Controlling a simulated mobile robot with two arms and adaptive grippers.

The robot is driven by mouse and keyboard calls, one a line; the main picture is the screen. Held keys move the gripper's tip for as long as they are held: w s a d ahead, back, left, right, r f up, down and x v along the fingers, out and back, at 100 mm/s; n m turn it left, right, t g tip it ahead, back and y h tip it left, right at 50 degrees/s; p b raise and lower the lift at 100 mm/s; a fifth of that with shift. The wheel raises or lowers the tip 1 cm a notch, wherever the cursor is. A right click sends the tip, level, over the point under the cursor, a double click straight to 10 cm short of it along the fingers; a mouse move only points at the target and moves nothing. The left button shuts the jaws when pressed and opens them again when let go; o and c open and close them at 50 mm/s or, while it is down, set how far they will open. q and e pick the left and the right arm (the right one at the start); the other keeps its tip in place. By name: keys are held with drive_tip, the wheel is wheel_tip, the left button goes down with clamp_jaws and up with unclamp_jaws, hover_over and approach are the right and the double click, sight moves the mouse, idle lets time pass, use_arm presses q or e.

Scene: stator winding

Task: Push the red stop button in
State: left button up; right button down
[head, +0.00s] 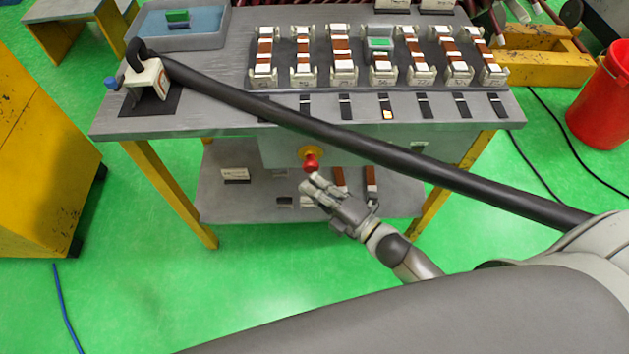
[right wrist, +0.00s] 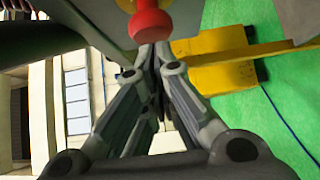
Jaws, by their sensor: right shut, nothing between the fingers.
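The red stop button (head: 310,161) sits on a yellow round base (head: 312,151) on the front face of the grey workbench, below its top. My right gripper (head: 311,183) is just below and in front of the button in the head view, fingers shut and empty. In the right wrist view, the red button (right wrist: 150,24) is large at the top centre, right by the tips of my shut fingers (right wrist: 151,50). I cannot tell whether they touch it. My left gripper is not in view.
The workbench top (head: 220,75) holds a rack of several stator coils (head: 340,55), a blue tray (head: 200,22) and a white clamp-like block (head: 148,82). A thick black bar crosses above the bench front. A red bucket (head: 601,100) stands at right, a yellow cabinet (head: 35,170) at left.

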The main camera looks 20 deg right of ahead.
drive_tip(key=shift+w, duration=0.25)
